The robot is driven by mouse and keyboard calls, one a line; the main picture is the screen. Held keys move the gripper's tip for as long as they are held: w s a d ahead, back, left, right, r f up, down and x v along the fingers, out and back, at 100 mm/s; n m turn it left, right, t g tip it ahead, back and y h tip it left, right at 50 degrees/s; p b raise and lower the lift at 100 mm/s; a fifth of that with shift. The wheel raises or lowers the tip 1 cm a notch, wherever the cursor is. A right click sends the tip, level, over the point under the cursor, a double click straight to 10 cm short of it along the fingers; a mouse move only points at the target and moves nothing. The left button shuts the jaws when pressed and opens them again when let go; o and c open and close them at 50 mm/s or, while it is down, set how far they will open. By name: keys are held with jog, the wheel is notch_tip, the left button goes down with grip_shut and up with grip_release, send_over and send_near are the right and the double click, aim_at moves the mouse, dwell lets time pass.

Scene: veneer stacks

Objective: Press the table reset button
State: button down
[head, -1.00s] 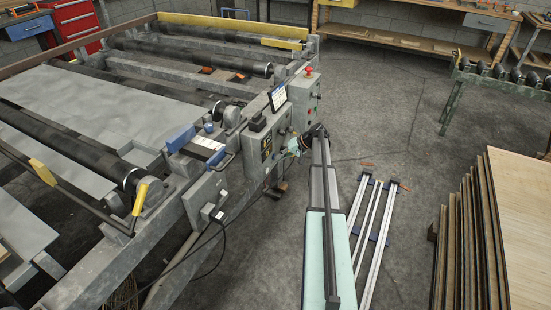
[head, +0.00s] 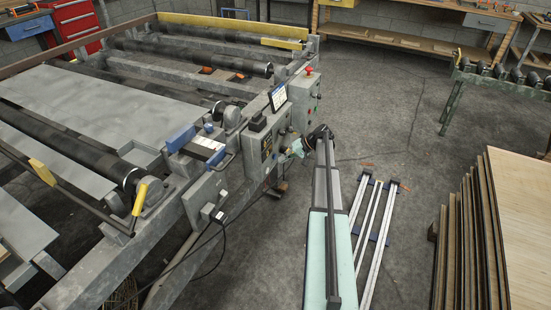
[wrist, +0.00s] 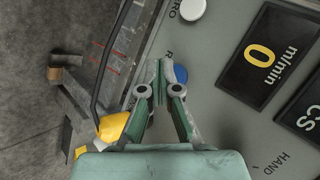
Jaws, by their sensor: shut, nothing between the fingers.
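A blue button (wrist: 181,73) sits on the grey control panel (wrist: 215,60) in the wrist view, partly hidden by my right finger. A label starting with "R" is beside it, mostly covered. My gripper (wrist: 163,68) has its fingertips together and empty, at the left edge of the blue button in the picture. I cannot tell whether they touch it. In the head view my gripper (head: 297,148) is at the side of the machine's control box (head: 268,148); the blue button cannot be made out there.
A white button (wrist: 192,10) and a display reading 0 m/min (wrist: 262,54) are close by on the panel. Another box (head: 304,101) with a red mushroom button (head: 308,70) stands beyond.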

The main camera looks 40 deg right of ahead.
jog(key=s, duration=0.1)
jog(key=s+d, duration=0.1)
jog(key=s, duration=0.1)
jog(key=s+d, duration=0.1)
jog(key=shift+s+d, duration=0.15)
dwell(0.9)
